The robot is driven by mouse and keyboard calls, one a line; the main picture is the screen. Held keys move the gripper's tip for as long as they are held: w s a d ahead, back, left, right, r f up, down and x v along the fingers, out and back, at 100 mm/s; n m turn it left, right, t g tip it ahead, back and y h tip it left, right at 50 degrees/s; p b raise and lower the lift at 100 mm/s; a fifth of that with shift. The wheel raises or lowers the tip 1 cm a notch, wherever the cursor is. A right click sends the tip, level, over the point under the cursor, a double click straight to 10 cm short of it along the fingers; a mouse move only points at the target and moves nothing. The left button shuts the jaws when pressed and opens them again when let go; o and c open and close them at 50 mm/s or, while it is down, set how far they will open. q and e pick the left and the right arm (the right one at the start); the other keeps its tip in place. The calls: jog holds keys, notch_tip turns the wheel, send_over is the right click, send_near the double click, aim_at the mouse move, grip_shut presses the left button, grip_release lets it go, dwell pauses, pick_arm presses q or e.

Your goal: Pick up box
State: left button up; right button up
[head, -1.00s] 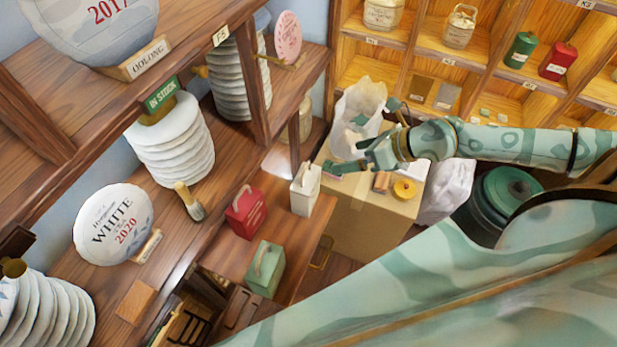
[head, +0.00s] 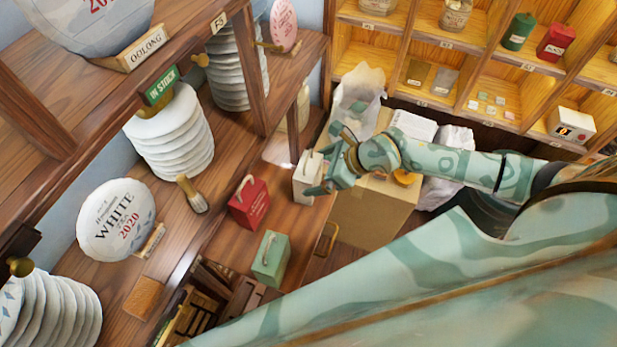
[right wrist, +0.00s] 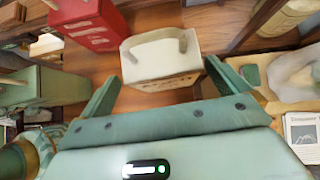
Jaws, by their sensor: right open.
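A white box with a handle on top (head: 304,184) stands upright on the lower wooden shelf. A red box (head: 249,205) and a green box (head: 269,262), also with handles, stand nearer on the same shelf. My right gripper (head: 319,182) is open and empty at the right side of the white box. In the right wrist view the white box (right wrist: 160,58) lies ahead, between the lines of the two open fingers; whether they touch it I cannot tell. The red box (right wrist: 88,24) and green box (right wrist: 42,86) are left of it there. My left gripper is not in view.
A brush (head: 192,195) and stacked wrapped tea cakes (head: 172,140) are on the left shelves. A wooden post stands behind the white box.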

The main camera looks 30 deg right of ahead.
aim_at(308, 171)
jog(key=x, duration=0.4)
jog(key=shift+w+f, duration=0.3)
jog(key=shift+f, duration=0.05)
jog(key=c, duration=1)
jog(key=shift+c, duration=0.2)
jog(key=shift+r, duration=0.6)
jog(key=s+d+r, duration=0.1)
jog(key=s+r, duration=1.1)
jog(key=s, duration=0.2)
jog(key=shift+d+p, duration=0.2)
jog(key=shift+p, duration=0.2)
